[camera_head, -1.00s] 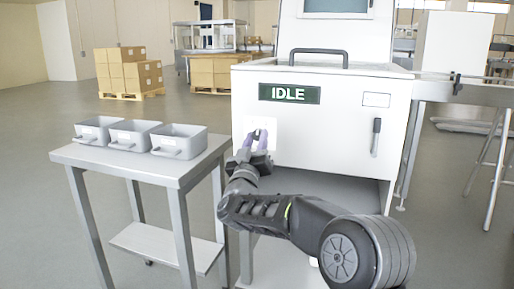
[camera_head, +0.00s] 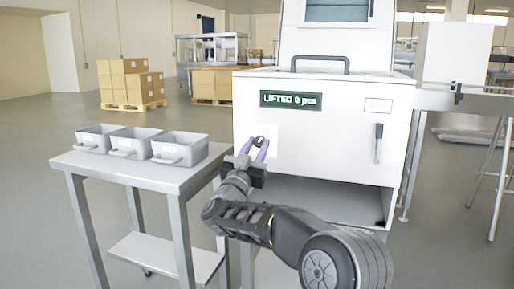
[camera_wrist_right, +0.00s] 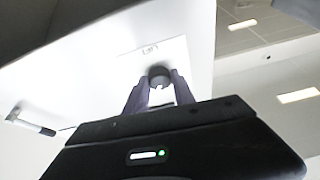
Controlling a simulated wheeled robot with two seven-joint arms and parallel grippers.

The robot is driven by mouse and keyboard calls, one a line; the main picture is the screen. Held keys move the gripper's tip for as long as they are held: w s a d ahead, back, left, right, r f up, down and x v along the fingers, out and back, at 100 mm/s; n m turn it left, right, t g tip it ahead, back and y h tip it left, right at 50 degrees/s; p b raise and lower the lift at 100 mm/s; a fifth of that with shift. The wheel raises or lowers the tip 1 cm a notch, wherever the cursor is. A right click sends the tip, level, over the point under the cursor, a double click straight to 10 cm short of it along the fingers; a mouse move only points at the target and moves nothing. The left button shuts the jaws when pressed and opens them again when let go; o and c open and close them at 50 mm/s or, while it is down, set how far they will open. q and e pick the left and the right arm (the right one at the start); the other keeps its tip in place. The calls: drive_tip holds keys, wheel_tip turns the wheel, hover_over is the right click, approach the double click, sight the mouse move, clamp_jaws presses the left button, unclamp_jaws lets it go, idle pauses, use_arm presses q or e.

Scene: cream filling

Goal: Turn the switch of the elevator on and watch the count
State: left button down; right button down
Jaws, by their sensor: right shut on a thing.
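The elevator is a large white machine (camera_head: 340,125) with a green-lettered display (camera_head: 291,100) that reads "LIFTED 0 pcs". Its switch is a small dark round knob (camera_head: 260,140) on a white plate on the left of the front panel. My right gripper (camera_head: 256,148) is shut on the switch, with its purple-grey fingers on either side of it. The right wrist view shows the dark knob (camera_wrist_right: 159,76) between the fingertips of the same gripper (camera_wrist_right: 159,90), with a label on the plate beside it. My left gripper is not in view.
A grey table (camera_head: 140,168) with three grey bins (camera_head: 179,147) stands left of the machine. A dark lever handle (camera_head: 378,140) is on the panel's right, and a dark bar handle (camera_head: 320,58) is on top.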

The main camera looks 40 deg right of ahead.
sight(258, 143)
drive_tip(key=c, duration=1.1)
unclamp_jaws()
drive_tip(key=shift+o, duration=0.2)
drive_tip(key=v, duration=0.4)
drive_tip(key=shift+s+a+p, duration=0.1)
drive_tip(key=shift+a+p, duration=0.15)
drive_tip(key=shift+p, duration=0.15)
drive_tip(key=b+v, duration=0.3)
drive_tip(key=shift+s+f, duration=0.1)
drive_tip(key=shift+f, duration=0.15)
